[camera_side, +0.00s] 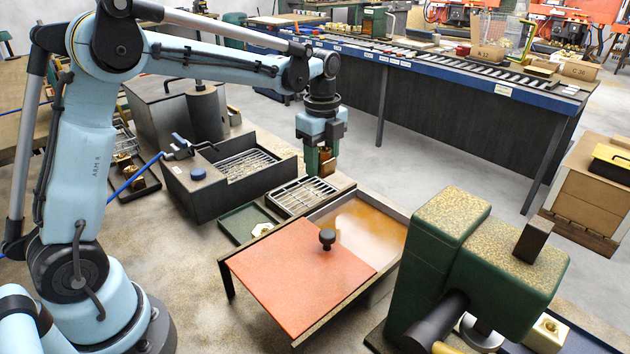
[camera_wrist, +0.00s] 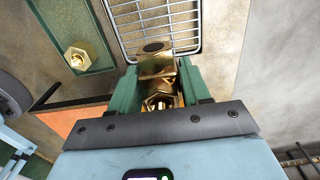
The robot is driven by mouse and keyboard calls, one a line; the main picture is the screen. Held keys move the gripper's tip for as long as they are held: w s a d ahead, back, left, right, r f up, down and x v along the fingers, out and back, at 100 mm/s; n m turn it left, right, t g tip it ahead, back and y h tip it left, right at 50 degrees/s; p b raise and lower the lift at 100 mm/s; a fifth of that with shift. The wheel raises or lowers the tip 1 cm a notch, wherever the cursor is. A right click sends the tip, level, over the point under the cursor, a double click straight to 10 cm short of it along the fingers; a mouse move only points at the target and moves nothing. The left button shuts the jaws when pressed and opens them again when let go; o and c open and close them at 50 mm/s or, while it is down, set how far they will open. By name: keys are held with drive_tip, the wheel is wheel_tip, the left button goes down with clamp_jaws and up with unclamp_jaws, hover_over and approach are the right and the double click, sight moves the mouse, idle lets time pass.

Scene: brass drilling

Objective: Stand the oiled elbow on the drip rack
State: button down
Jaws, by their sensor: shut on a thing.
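My gripper (camera_side: 320,160) points down with its green fingers shut on a brass elbow (camera_side: 327,168). In the side view the elbow is mostly hidden between the fingers, at the back right end of the wire drip rack (camera_side: 296,199). In the wrist view my gripper (camera_wrist: 158,90) holds the shiny elbow (camera_wrist: 157,66), with a dark round opening facing up the picture and a hex nut end near the palm. The rack's wire bars (camera_wrist: 178,22) lie just beyond the elbow. I cannot tell whether the elbow touches the rack.
An oil tank (camera_side: 365,222) stands in front of the rack, partly covered by an orange lid (camera_side: 295,265) with a black knob. A green tray (camera_side: 240,222) with a brass fitting (camera_side: 262,229) is left of it. A dark basin (camera_side: 205,190) stands behind; a green machine (camera_side: 470,270) stands right.

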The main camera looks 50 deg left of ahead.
drive_tip(key=shift+f, duration=4.2)
drive_tip(key=shift+f, duration=0.1)
drive_tip(key=c, duration=0.5)
unclamp_jaws()
